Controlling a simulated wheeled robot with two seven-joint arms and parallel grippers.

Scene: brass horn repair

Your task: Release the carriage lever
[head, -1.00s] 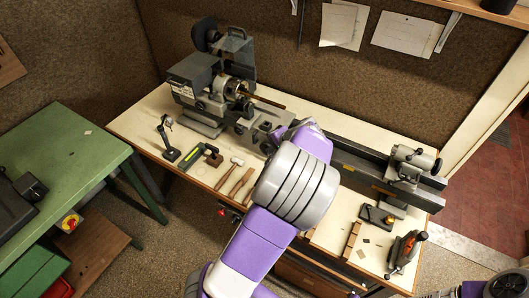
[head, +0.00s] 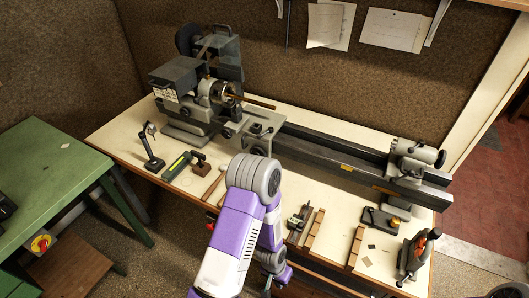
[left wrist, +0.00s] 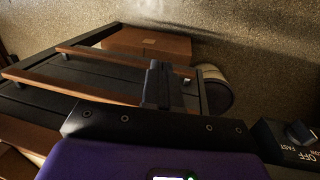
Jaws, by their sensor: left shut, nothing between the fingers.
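The lathe carriage (head: 262,128) sits on the bed of the grey lathe, just right of the chuck (head: 222,98). Its lever cannot be made out clearly; my left arm covers the area just below the carriage. My left gripper (head: 268,285) hangs low, in front of the bench's front edge and well apart from the carriage. In the left wrist view its fingers (left wrist: 155,85) are shut with nothing between them. That view shows no carriage. My right gripper is not in view.
A wooden bench (head: 112,138) carries the lathe, a stand with a lamp-like head (head: 152,150), wooden blocks (head: 314,228) and a red-handled tool (head: 414,250). A green table (head: 50,165) stands at left. A control box with a knob (left wrist: 298,132) shows in the left wrist view.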

